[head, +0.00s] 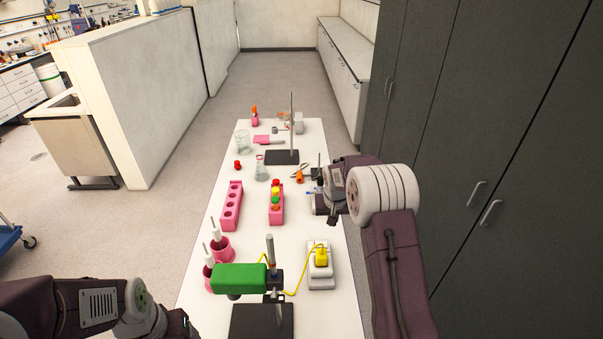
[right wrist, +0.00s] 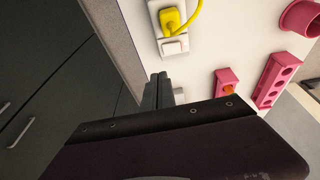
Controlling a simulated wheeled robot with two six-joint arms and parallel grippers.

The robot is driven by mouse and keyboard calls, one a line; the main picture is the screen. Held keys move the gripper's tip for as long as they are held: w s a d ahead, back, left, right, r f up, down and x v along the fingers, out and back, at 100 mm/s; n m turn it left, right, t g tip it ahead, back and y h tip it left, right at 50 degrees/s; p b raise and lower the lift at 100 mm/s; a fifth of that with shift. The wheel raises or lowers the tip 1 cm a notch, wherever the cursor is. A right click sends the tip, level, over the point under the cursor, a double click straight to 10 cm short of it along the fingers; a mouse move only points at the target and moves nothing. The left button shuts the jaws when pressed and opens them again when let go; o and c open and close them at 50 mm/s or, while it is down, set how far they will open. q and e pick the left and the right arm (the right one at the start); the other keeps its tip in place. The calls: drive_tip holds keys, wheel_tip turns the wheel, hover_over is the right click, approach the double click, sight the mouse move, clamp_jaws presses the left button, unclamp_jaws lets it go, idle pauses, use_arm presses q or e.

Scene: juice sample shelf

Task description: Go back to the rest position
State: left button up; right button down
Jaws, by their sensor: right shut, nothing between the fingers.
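My right arm reaches in from the right in the head view. Its gripper (head: 332,220) hangs over the right side of the white table, beside the pink rack with coloured caps. In the right wrist view the fingers (right wrist: 158,90) are shut together with nothing between them. My left arm enters at the bottom left of the head view, and its lower end is cut off by the frame edge. I see no left fingers.
The white table (head: 262,200) holds a pink rack (head: 231,206), a capped rack (head: 276,215), pink cups (head: 222,249), a green device (head: 240,278) on a stand, a yellow-plugged power strip (head: 320,277) and glassware. Dark cabinets (head: 490,130) stand close at the right.

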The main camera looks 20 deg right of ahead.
drive_tip(key=s+a+f+n+b, duration=0.1)
drive_tip(key=s+a+f+b, duration=0.2)
drive_tip(key=s, duration=0.5)
drive_tip(key=s+a+f+n+g+y+b, duration=0.1)
drive_tip(key=s+a+f+b, duration=0.2)
drive_tip(key=s, duration=0.6)
drive_tip(key=s+a+f+b, duration=0.4)
drive_tip(key=s+b, duration=0.2)
drive_tip(key=s, duration=0.3)
drive_tip(key=shift+a+n+g+y, duration=0.15)
drive_tip(key=shift+n+g+y, duration=0.15)
drive_tip(key=shift+n+g, duration=0.1)
drive_tip(key=shift+s+f, duration=0.1)
drive_tip(key=shift+s, duration=0.05)
